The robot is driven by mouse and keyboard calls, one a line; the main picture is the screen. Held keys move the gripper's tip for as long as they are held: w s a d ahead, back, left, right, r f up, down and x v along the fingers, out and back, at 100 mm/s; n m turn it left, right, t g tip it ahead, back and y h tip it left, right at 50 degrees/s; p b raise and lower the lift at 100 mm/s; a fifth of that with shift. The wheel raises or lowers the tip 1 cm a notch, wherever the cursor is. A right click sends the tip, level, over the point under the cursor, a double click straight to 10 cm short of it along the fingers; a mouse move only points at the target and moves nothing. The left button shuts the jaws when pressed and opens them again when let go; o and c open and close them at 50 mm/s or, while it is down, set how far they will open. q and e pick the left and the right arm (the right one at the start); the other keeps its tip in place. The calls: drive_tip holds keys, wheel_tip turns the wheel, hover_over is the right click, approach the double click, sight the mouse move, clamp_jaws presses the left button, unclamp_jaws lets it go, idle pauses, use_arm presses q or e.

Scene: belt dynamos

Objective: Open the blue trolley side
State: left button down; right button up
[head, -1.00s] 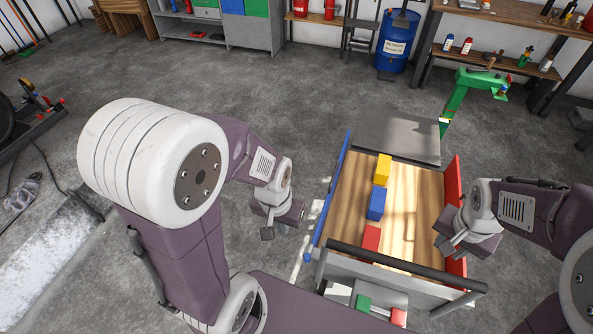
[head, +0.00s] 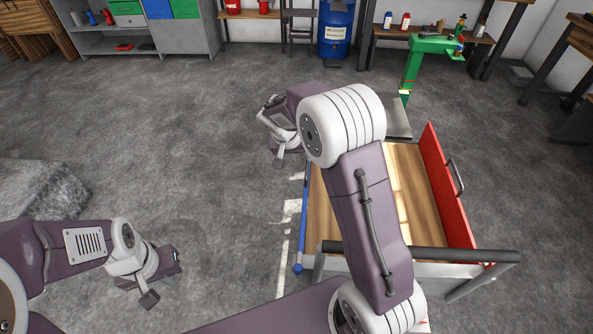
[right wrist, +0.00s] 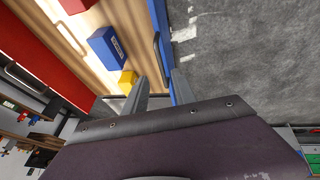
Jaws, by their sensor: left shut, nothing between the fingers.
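The trolley's blue side (head: 301,232) is a thin upright strip along the left edge of the wooden bed (head: 410,190). In the right wrist view the blue side (right wrist: 165,28) runs down towards my fingers, with a dark handle (right wrist: 158,52) on it. My right gripper (head: 281,160) is reached across the trolley to the floor side of the blue side. Its fingers (right wrist: 160,92) are apart, close to the blue side's far end; contact cannot be told. My left gripper (head: 150,299) is shut and empty, low over the floor at the left, apart from the trolley.
My right arm covers much of the bed. A red side (head: 445,190) with a handle is at the right. A blue block (right wrist: 107,47) and a yellow block (right wrist: 127,80) lie on the bed. A dark push bar crosses the near end. Floor left of the trolley is clear.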

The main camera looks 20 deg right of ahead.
sight(307, 168)
drive_tip(key=x, duration=0.9)
clamp_jaws()
idle(1.3)
